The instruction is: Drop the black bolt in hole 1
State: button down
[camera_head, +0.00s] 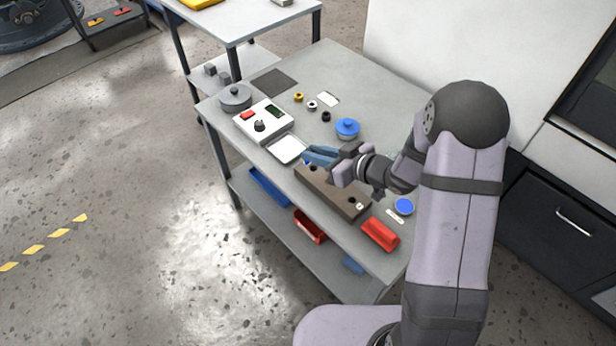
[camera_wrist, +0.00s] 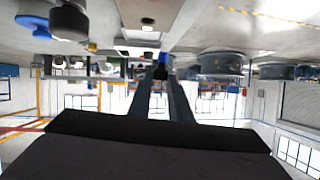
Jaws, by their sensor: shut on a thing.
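The bolt's outline is too small to make out in the head view. The block has dark round holes in its top, one of them (camera_head: 313,168) close by the fingertips. I cannot read any hole number.
A white device with a red button (camera_head: 263,121), a white tray (camera_head: 288,149) and a grey lidded pot (camera_head: 235,97) stand left of the block. Behind are a blue-topped jar (camera_head: 347,129) and small yellow, white and black rings (camera_head: 326,117).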

aim_at(320, 173)
jog(key=shift+w+d+f+t+h, duration=0.15)
jog(key=shift+w+d+t+h, duration=0.15)
jog(key=shift+w+d+t, duration=0.35)
jog(key=shift+w+d, duration=0.1)
jog(key=shift+f, duration=0.1)
jog(key=shift+f+b, duration=1.7)
jog(key=shift+b, duration=0.1)
jog(key=shift+f+b, duration=0.85)
jog(key=shift+f, duration=0.9)
dwell(1.1)
